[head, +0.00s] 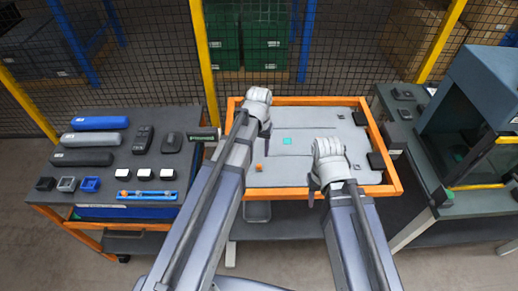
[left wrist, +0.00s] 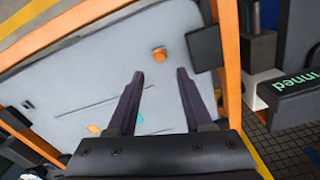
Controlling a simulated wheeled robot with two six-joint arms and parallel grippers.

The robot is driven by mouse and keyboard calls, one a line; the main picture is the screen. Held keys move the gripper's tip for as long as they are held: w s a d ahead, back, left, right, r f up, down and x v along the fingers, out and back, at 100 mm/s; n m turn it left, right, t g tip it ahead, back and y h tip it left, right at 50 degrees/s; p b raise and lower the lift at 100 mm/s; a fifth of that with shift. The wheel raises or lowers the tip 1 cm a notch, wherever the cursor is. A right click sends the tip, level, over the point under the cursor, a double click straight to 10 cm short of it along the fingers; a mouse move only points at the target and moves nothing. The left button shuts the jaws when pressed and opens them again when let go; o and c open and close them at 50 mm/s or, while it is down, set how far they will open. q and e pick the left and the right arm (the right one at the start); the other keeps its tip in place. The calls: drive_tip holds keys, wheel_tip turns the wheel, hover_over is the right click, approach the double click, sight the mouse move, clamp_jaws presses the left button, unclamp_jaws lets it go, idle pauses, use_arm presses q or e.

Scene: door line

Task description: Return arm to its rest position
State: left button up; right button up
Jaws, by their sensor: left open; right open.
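My left arm reaches up over the left part of the grey panel table, and its white wrist (head: 257,103) is over the panel's far left part. In the left wrist view, my left gripper (left wrist: 160,76) has its two dark fingers spread apart with nothing between them, above the panel. My right arm comes in at the lower right, with its white wrist (head: 328,160) over the near part of the panel. My right gripper (head: 312,188) shows only partly, at the table's front edge; nothing is seen in it.
The grey panel (head: 360,180) has an orange rim. A small orange block (head: 259,167) and a teal square (head: 287,141) lie on it. A dark side table (head: 95,180) with several devices stands left. A blue-grey machine (head: 480,90) stands right, and a mesh fence behind.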

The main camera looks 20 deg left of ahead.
use_arm(q)
drive_tip(key=shift+d+f, duration=0.1)
idle(0.4)
drive_tip(key=s+d+f+m+y+b, duration=0.1)
drive_tip(key=s+d+f+m+b, duration=0.3)
drive_tip(key=s+d, duration=0.6)
drive_tip(key=s+b, duration=0.1)
drive_tip(key=s, duration=0.3)
drive_tip(key=shift+d+f, duration=0.15)
drive_tip(key=shift+f, duration=0.25)
